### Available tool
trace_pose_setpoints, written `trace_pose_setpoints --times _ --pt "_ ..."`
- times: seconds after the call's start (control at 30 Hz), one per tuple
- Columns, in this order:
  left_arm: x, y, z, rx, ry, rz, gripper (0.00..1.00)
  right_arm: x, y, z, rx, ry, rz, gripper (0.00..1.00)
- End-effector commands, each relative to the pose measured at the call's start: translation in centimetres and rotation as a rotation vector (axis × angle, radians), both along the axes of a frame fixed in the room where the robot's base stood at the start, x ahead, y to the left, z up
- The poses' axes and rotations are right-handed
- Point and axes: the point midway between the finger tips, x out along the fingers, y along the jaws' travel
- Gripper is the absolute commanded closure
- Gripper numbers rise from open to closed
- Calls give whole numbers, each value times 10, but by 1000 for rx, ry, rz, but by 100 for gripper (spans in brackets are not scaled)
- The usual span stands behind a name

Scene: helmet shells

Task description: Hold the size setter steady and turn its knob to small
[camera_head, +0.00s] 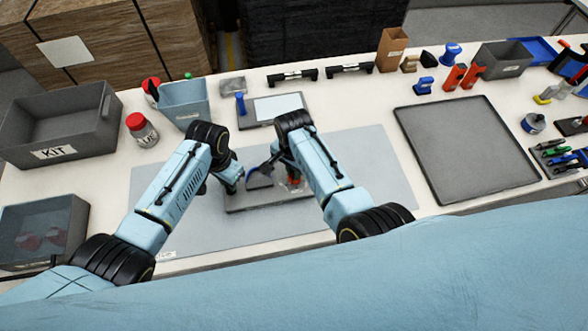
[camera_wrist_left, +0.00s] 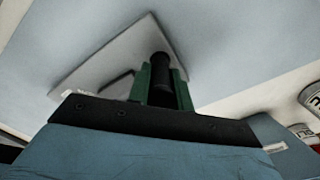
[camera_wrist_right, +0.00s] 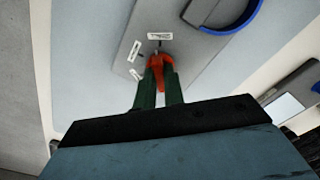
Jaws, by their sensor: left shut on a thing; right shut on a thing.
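The size setter is a grey plate (camera_head: 265,201) on the pale blue mat, between my two grippers. My left gripper (camera_head: 234,181) is shut on its black upright post; in the left wrist view the post (camera_wrist_left: 161,72) stands between the green fingers. My right gripper (camera_head: 286,172) is shut on the orange-red knob (camera_wrist_right: 159,62), mostly seen in the right wrist view between the fingertips. Small white labels (camera_wrist_right: 160,36) lie around the knob, their text too small to read. A dark piece with a blue rim (camera_wrist_right: 225,15) sits on the plate beyond the knob.
The pale blue mat (camera_head: 370,165) is clear around the plate. A tablet-like board (camera_head: 275,108) and a blue-grey bin (camera_head: 185,100) stand behind. A grey KIT crate (camera_head: 60,125) is at left, an empty dark tray (camera_head: 465,150) at right.

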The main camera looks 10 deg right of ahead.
Motion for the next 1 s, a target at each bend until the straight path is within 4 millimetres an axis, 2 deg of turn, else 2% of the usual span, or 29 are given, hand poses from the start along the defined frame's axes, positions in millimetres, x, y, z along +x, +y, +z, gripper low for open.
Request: trace_pose_setpoints --times 0.4,0.97,1.0 --pt "0 0 0 0 0 0 100 0 0 0 0 0 -199 100" --pt "0 0 0 0 0 -1 100 0 0 0 0 0 -229 100" --pt "0 0 0 0 0 -1 100 0 0 0 0 0 -229 87"
